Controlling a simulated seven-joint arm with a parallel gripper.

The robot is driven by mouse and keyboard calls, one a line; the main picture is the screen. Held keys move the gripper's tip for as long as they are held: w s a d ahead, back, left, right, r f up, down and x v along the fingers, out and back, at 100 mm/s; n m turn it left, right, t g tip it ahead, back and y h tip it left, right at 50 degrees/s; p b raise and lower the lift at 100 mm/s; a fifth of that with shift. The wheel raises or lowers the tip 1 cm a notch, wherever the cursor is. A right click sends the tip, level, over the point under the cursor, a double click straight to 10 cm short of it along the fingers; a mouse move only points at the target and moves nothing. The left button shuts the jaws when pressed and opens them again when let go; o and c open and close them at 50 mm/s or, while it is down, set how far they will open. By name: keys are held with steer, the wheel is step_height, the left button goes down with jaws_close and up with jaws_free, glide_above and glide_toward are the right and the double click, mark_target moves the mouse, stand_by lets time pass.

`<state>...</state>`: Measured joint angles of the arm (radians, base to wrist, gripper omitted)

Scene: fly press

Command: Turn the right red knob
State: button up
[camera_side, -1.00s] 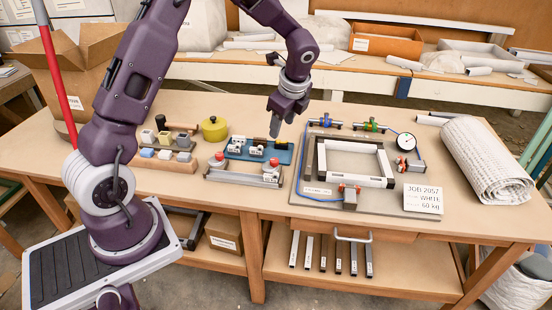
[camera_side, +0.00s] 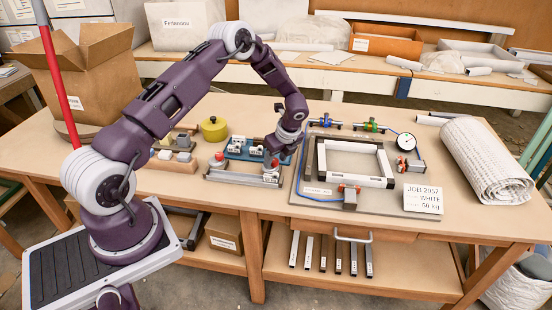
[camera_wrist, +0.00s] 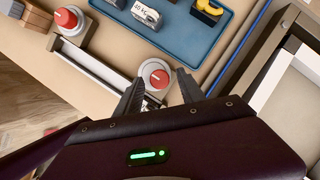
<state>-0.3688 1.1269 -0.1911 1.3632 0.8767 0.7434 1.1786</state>
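The right red knob (camera_wrist: 155,73) is a round red cap with a white mark on top, on a pale round base. It shows between my fingertips in the wrist view. In the side view the knob (camera_side: 275,163) is partly hidden by my gripper. My gripper (camera_wrist: 160,80) is open, with one finger on each side of the knob. A gap shows on the right; I cannot tell whether the left finger touches. The gripper (camera_side: 277,154) points down at the right end of the metal fixture. The left red knob (camera_wrist: 68,19) stands at the fixture's other end.
A blue tray (camera_wrist: 187,38) with small labelled parts lies behind the knobs. A grey plate with a dark and white frame (camera_side: 391,183) stands close on the right. A yellow round container (camera_side: 214,129) and a block rack (camera_side: 166,164) stand on the left.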

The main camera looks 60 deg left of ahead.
jaws_close()
steer(key=shift+n, duration=0.3)
steer(key=n, duration=0.1)
steer(key=n+g, duration=0.1)
steer(key=n, duration=0.1)
steer(key=shift+w+n+g, duration=0.2)
steer(key=shift+n+g, duration=0.1)
steer(key=n, duration=0.2)
steer(key=n+g+h, duration=0.1)
steer(key=n, duration=0.1)
steer(key=shift+w+a+n, duration=0.15)
steer(key=shift+w+n, duration=0.05)
steer(key=shift+n, duration=0.1)
steer(key=n+h, duration=0.1)
steer(key=n, duration=0.1)
steer(key=n+g, duration=0.1)
steer(key=n, duration=0.2)
steer(key=shift+w+a+g+h, duration=0.1)
steer(key=shift+a+g+h, duration=0.05)
steer(key=shift+g+h, duration=0.2)
steer(key=shift+a+n+h, duration=0.15)
steer(key=shift+n+h, duration=0.7)
steer(key=shift+n, duration=1.15)
steer(key=shift+o, duration=0.8)
jaws_free()
